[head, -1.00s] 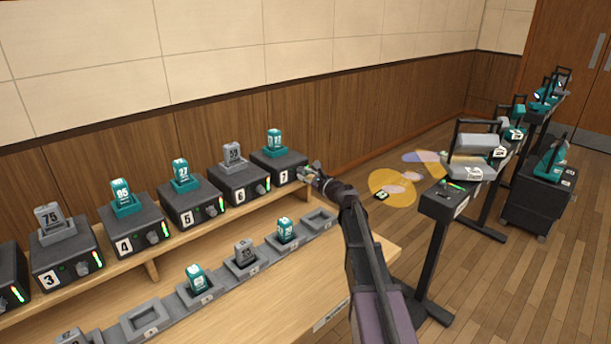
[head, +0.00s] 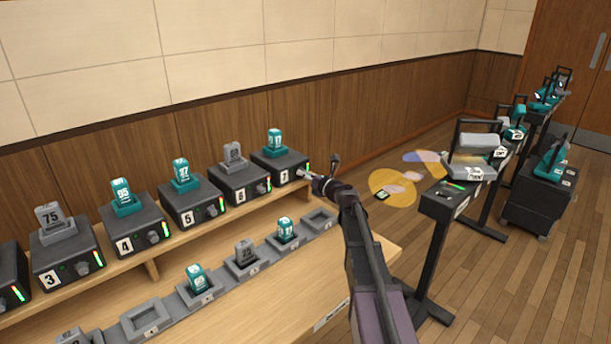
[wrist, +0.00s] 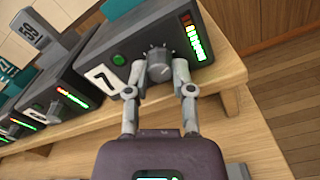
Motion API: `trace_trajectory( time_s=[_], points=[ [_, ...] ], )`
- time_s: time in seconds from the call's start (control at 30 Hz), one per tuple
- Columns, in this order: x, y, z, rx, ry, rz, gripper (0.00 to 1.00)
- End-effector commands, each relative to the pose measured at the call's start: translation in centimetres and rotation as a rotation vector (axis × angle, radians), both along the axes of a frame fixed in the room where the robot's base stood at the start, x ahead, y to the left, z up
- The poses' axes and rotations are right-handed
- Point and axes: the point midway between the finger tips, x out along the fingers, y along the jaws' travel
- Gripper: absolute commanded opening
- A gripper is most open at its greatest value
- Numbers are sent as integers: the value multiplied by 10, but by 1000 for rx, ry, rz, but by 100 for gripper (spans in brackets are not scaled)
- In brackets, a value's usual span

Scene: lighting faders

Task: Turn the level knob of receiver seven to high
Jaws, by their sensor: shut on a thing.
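Receiver seven (head: 275,166) is a dark box at the right end of the upper shelf, with a teal pack on top. It also shows in the wrist view (wrist: 124,40), with its white 7 label and a lit green button. Its level knob (wrist: 158,66) is a grey round knob on the front face, left of a lit level bar of red, orange and green segments (wrist: 196,38). My gripper (wrist: 159,84) is shut on the knob, one finger on each side. In the head view my gripper (head: 308,176) is at the receiver's front, and the knob is mostly hidden there.
Receiver six (head: 240,184) stands just left of receiver seven. A row of grey charging trays (head: 318,220) lies on the bench below my arm. A black stand (head: 440,205) is to the right. The floor between bench and stand is mostly clear.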

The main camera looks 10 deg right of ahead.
Motion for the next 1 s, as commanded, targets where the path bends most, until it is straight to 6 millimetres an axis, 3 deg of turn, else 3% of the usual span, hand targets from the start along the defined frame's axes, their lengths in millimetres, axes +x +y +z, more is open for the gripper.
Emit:
trace_trajectory(
  time_s=[1.0],
  points=[
    [0, 1, 2, 786, 424, 1, 0]
  ],
)
